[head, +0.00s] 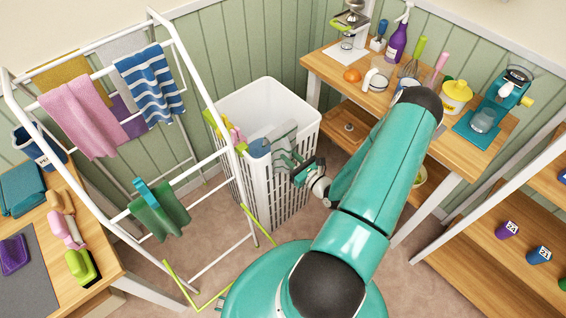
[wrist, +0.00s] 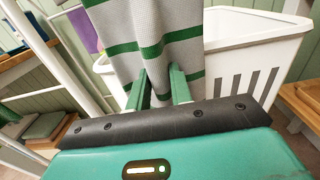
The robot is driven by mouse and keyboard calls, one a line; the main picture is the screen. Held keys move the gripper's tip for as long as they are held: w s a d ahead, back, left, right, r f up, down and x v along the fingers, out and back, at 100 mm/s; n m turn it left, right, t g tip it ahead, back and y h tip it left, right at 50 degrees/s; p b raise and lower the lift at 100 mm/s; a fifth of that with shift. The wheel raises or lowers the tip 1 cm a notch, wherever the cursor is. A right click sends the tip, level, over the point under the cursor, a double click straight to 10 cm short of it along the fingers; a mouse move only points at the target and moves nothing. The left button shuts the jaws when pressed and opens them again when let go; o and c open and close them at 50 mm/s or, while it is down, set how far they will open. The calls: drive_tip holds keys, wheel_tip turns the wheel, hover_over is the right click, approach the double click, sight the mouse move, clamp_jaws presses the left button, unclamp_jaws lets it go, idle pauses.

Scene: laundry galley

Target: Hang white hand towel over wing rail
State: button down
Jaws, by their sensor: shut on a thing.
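My gripper (head: 293,167) is shut on a whitish-grey hand towel with green stripes (head: 276,143). In the wrist view the towel (wrist: 170,25) hangs between the two green fingers (wrist: 158,88), its top out of frame. In the head view the towel is held in front of the white laundry basket, to the right of the white drying rack (head: 187,62). A lower side rail of the rack (head: 205,173), likely the wing rail, carries a dark green cloth (head: 158,213) toward its left end; its right part is bare. The towel is apart from this rail.
Pink (head: 80,115) and blue striped (head: 148,82) towels hang on the upper rack. A cluttered wooden bench (head: 340,75) is at the back right.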

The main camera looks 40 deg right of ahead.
drive_tip(key=s, duration=0.8)
idle(0.6)
